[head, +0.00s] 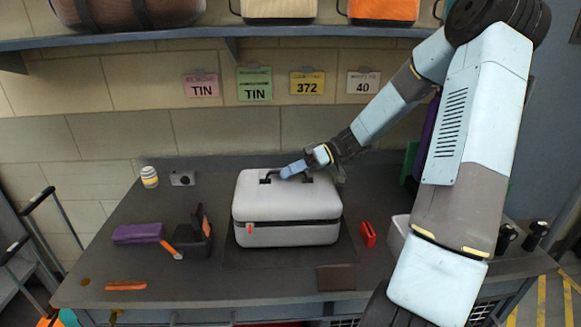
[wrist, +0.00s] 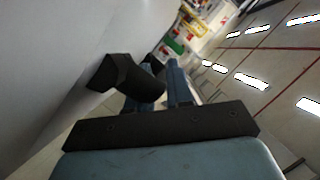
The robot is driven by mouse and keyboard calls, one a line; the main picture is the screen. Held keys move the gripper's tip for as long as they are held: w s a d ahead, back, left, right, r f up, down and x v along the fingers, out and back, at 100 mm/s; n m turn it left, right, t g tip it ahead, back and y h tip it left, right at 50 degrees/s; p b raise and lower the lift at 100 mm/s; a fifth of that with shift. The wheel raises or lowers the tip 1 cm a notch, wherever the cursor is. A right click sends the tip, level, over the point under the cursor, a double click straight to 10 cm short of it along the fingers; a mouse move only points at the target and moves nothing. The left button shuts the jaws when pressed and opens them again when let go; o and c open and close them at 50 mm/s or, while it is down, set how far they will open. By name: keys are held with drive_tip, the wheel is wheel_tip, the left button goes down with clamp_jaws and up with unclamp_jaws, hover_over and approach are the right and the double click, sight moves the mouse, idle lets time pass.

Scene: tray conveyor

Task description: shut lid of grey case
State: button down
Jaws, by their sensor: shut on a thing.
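The grey case (head: 287,235) stands on a dark mat in the middle of the table. Its pale lid (head: 265,200) lies over the body, with a dark seam and a small red tab at the front. I cannot tell whether a thin gap is left at the seam. My gripper (head: 287,171) is at the top of the lid and shut on its black handle (head: 266,177). In the wrist view the handle (wrist: 128,76) is at the blue fingers (wrist: 162,88), beside the pale lid surface. The fingers hide part of the handle.
A purple box (head: 138,233), a black holder (head: 192,240) and an orange-handled tool are to the left. A red item (head: 368,234) and a white bin (head: 396,236) are to the right. A shelf (head: 130,39) runs above.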

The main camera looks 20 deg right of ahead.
drive_tip(key=shift+d+f, duration=0.25)
drive_tip(key=c, duration=1.3)
unclamp_jaws()
drive_tip(key=shift+o, duration=1)
drive_tip(key=shift+a, duration=0.1)
drive_tip(key=v, duration=1.3)
drive_tip(key=shift+d+r, duration=0.15)
drive_tip(key=shift+d, duration=0.25)
